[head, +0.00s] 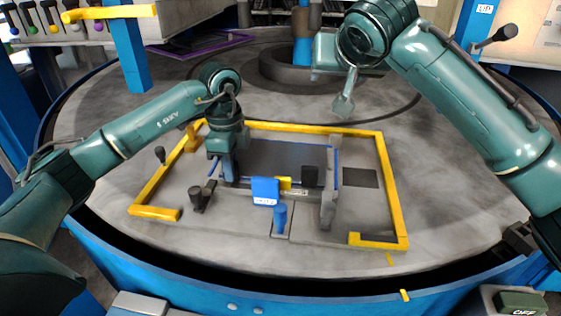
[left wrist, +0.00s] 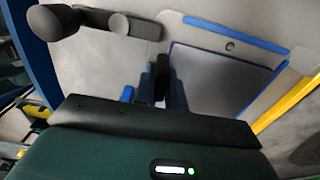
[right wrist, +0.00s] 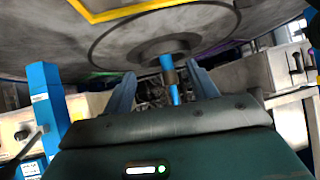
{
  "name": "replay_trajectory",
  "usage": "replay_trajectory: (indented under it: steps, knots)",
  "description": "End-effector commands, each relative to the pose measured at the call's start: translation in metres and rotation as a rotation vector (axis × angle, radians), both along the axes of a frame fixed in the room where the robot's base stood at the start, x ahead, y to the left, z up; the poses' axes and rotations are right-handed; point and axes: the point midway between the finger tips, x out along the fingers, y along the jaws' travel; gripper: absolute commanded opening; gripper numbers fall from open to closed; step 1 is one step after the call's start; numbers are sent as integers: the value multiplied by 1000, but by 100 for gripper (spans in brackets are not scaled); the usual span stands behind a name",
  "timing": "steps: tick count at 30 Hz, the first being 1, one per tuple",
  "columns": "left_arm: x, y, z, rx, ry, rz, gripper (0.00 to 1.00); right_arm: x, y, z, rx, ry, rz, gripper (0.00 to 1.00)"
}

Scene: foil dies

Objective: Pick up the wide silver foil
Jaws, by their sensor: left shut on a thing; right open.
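A wide flat grey sheet (head: 290,157) lies in the fixture inside the yellow frame; it may be the silver foil, though it looks dark here. In the left wrist view a grey panel with blue edging (left wrist: 215,80) lies right of the fingers. My left gripper (head: 229,178) points down at the sheet's left side. It is shut on a narrow dark thing (left wrist: 160,80), mostly hidden between the fingers; I cannot tell whether this is part of the foil. My right gripper (head: 345,104) is open and empty, above the table beyond the frame; its spread fingers show in the right wrist view (right wrist: 162,72).
The yellow frame (head: 397,205) surrounds the fixture on the round grey table. A blue block (head: 265,190), a yellow block (head: 285,183), a black knob (head: 310,176) and a blue handle (head: 280,217) stand near the sheet's front. A black lever (head: 196,197) is left of them.

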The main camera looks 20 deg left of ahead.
Motion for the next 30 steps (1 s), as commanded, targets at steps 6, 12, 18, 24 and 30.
replay_trajectory:
  steps: [6, 12, 18, 24, 30]
  knots:
    - [0, 0, 0, 0, -1, 1, 0, -63, 16, -65, -155, 382, -104, 58]
    - [0, 0, 0, 0, 0, 1, 0, -82, 15, -86, -221, 491, -150, 58]
    - [0, 0, 0, 0, 0, 1, 0, -70, 17, -119, -224, 497, -153, 58]
    - [0, 0, 0, 0, 0, 1, 0, -61, 20, -141, -222, 493, -149, 58]
    - [0, 0, 0, 0, 0, 1, 0, -56, 21, -158, -223, 494, -150, 58]
